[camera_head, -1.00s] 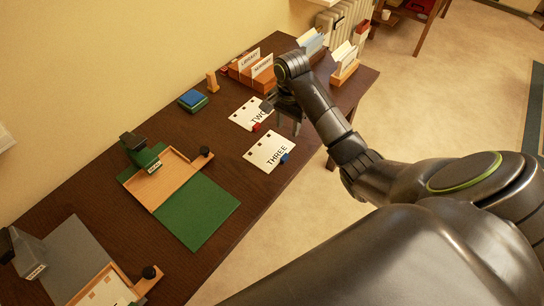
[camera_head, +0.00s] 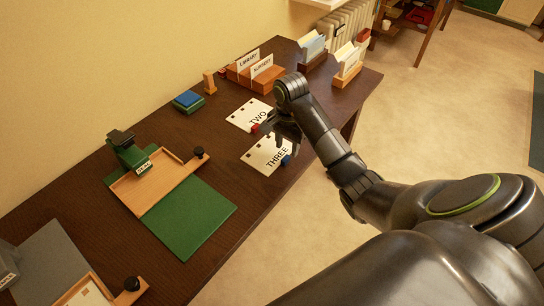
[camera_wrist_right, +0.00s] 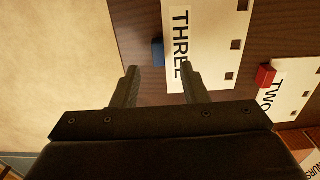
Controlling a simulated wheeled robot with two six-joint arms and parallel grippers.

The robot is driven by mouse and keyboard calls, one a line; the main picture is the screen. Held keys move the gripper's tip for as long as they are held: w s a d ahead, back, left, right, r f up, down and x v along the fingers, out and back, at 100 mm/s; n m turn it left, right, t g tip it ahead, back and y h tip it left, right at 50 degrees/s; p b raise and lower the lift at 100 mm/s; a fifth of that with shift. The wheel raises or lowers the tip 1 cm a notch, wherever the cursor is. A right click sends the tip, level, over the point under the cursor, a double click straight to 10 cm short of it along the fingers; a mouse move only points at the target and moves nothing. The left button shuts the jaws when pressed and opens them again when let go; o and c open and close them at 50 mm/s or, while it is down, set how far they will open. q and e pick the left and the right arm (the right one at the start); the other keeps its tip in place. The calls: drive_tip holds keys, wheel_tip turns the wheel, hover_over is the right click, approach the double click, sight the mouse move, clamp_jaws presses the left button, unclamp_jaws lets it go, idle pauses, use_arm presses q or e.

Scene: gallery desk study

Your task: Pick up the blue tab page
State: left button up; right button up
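The blue tab page, a white sheet marked THREE (camera_head: 259,156), lies flat on the dark desk. Its blue tab (camera_head: 287,160) is at the right edge. In the right wrist view the page (camera_wrist_right: 208,48) lies ahead, with its blue tab (camera_wrist_right: 157,50) in line with the gap between the fingers. My right gripper (camera_head: 285,133) is over the far part of this page and hides some of it. Its fingers (camera_wrist_right: 160,75) are apart and empty, a little short of the tab. My left gripper is not in view.
A page marked TWO (camera_head: 248,114) with a red tab (camera_head: 255,128) lies just beyond. A green stamp device with wooden tray (camera_head: 160,187) and a green mat (camera_head: 190,222) are on the left. Card holders (camera_head: 262,82) stand at the back. The desk's right edge is close.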

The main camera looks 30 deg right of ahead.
sight(286, 158)
drive_tip(key=f+b, duration=0.1)
drive_tip(key=f, duration=0.1)
drive_tip(key=f+b, duration=0.1)
drive_tip(key=f, duration=0.1)
drive_tip(key=shift+s+a+f, duration=0.15)
drive_tip(key=shift+a, duration=0.05)
clamp_jaws()
